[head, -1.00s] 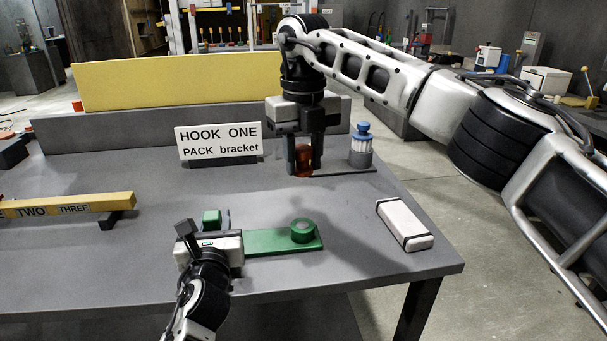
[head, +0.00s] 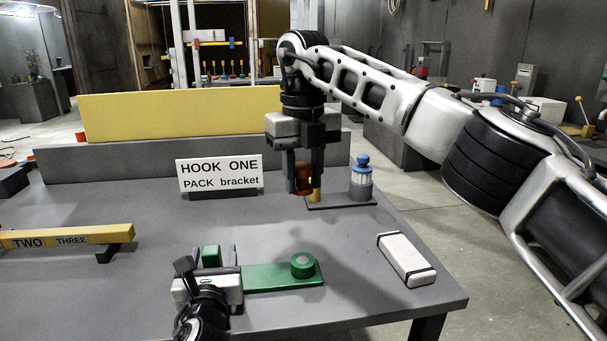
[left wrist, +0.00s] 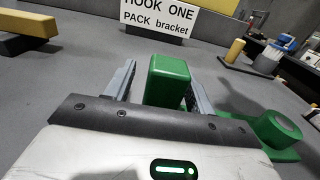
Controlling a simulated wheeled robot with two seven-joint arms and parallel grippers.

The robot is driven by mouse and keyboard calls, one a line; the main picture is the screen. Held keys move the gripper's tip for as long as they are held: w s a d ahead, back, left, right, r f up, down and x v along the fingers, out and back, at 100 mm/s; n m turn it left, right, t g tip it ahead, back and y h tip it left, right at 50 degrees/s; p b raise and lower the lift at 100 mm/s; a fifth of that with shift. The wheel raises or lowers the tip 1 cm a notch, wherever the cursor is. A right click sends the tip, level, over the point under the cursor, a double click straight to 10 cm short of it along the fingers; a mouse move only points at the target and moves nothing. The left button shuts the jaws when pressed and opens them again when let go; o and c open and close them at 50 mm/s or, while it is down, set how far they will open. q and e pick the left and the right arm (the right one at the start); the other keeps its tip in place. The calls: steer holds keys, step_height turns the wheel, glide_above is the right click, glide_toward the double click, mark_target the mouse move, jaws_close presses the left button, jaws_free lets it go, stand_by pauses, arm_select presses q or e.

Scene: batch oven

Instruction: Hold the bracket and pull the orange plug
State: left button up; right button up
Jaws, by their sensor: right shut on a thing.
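The green bracket (head: 280,278) lies on the table, a flat bar with a round green boss at its right end and an upright green block (left wrist: 168,80) at its left end. My left gripper (head: 214,256) is open, its fingers on either side of the block with a gap visible. My right gripper (head: 304,186) is shut on the orange plug (head: 304,180), partly hidden by the fingers. The plug is beside and above a yellow post (head: 315,194) on a dark base plate (head: 345,202). In the left wrist view the yellow post (left wrist: 235,51) shows a bare top.
A white box with dark ends (head: 406,260) lies near the right table edge. A sign (head: 220,174) stands behind, and a yellow numbered bar (head: 70,236) is at left. Open table lies between.

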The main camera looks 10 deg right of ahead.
arm_select(q)
steer(key=s, duration=1.2)
